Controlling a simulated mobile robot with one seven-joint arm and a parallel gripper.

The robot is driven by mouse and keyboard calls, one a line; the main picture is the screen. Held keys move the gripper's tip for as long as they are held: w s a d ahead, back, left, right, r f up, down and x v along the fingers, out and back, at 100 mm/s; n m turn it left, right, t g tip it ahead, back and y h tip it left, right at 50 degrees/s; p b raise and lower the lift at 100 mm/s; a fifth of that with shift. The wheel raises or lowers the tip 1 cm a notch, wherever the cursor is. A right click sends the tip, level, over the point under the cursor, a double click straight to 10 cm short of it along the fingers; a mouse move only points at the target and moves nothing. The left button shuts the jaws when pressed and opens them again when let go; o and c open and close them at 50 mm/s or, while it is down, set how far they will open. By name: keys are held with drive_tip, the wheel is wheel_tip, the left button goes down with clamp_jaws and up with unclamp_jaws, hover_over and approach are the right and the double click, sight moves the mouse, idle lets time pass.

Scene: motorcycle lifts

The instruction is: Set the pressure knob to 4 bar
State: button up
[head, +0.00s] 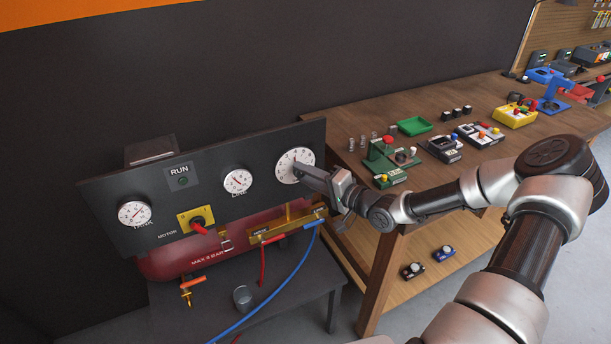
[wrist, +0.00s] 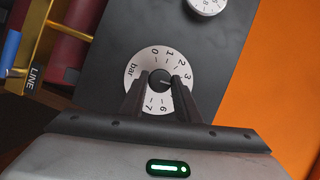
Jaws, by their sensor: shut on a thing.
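The pressure knob (wrist: 159,77) is black with a light pointer mark, at the middle of a round white dial plate (wrist: 136,68) marked in bar. In the wrist view the mark points right, near the 3; the finger on that side hides the numbers between 3 and 6. In the head view the dial (head: 287,160) is at the right end of the dark panel. My gripper (head: 301,171) reaches it from the right. In the wrist view my gripper (wrist: 158,84) has its two dark fingers shut on the knob, one on each side.
The dark panel (head: 110,185) also carries a LINE gauge (head: 237,181), a TANK gauge (head: 134,213) and a red-handled MOTOR switch (head: 198,226). A red tank (head: 175,262) and blue hose (head: 285,285) are below. A wooden workbench (head: 350,120) with several devices stands at right.

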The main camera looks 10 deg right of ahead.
drive_tip(key=shift+r+m, duration=0.1)
drive_tip(key=shift+m, duration=0.4)
drive_tip(key=o, duration=1)
drive_tip(key=shift+w, duration=0.1)
drive_tip(key=shift+o, duration=0.2)
drive_tip(key=f+b+v, duration=0.1)
drive_tip(key=v, duration=1.6)
drive_tip(key=shift+s+d+r, duration=0.15)
drive_tip(key=shift+s, duration=0.1)
